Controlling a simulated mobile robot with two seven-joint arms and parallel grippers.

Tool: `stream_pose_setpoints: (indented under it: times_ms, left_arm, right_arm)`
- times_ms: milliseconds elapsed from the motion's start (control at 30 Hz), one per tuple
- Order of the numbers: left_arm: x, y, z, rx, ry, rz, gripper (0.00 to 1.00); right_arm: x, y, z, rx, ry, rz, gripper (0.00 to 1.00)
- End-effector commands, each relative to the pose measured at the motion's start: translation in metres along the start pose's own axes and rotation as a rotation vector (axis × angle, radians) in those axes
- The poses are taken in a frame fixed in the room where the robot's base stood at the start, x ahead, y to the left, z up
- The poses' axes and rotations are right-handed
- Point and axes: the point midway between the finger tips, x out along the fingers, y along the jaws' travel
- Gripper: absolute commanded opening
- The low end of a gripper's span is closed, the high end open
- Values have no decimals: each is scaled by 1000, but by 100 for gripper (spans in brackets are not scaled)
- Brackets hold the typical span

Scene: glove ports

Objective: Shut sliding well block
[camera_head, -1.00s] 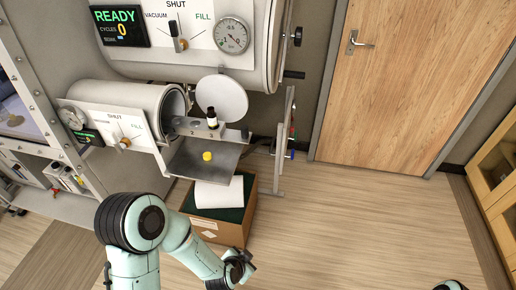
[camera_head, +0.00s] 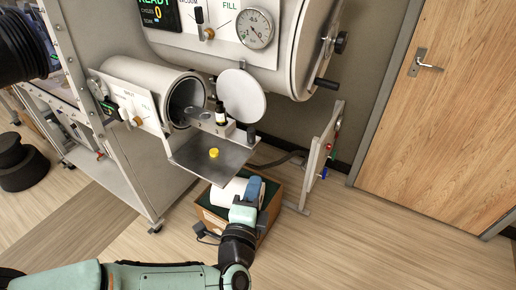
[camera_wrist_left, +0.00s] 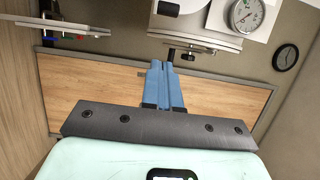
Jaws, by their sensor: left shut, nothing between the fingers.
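A grey block (camera_head: 209,125) extends out of the open mouth of the small white cylinder (camera_head: 147,84). A dark vial (camera_head: 220,113) with a pale label stands upright at it. A yellow cap (camera_head: 214,153) lies on the flat grey tray (camera_head: 190,150) below. The cylinder's round white door (camera_head: 242,95) stands open behind the block. My left gripper (camera_head: 255,187) is below and right of the tray, apart from the block. Its blue fingers (camera_wrist_left: 165,85) are together with nothing between them in the left wrist view. My right gripper is out of view.
A cardboard box (camera_head: 270,222) with a white roll (camera_head: 228,190) is on the floor under the tray, close to my left gripper. A larger cylinder (camera_head: 312,50) is above. A stand (camera_head: 318,155) is at the right, with open floor beyond.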

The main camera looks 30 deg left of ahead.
Motion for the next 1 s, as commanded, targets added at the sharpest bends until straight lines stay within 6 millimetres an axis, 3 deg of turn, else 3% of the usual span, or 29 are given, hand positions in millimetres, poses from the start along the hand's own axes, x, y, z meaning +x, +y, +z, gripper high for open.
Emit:
stream_pose_setpoints:
  times_ms: [300,667,800,1000]
  left_arm:
    - [25,-4,0,3,1,6,0]
    - [102,1,0,0,0,2,0]
    - [116,0,17,0,-1,1,0]
    - [126,0,27,-2,1,2,0]
  right_arm:
    - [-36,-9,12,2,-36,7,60]
    - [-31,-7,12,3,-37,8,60]
    - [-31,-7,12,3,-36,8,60]
    - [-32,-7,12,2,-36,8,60]
